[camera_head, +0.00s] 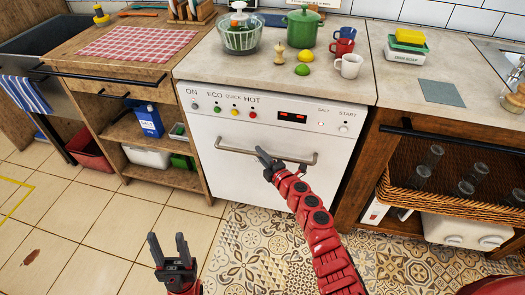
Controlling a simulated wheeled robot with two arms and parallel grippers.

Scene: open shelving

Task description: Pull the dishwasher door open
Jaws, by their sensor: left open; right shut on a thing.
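The white dishwasher (240,180) stands in the middle of the head view, with a control panel along its top. Its door looks closed. A metal bar handle (240,152) runs across the upper part of the door. My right gripper (267,158) is shut on the handle, right of the handle's middle; its red arm reaches up from the bottom and hides part of the door. My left gripper (168,246) is open and empty, low over the tiled floor, left of the dishwasher and away from it.
Left of the dishwasher is open wooden shelving (150,180) with a blue salt box (148,120). Right of it is a cabinet with a wicker basket (450,205) of glasses. The worktop above holds a green pot (303,28) and mugs. The patterned floor (250,240) in front looks clear apart from my arms.

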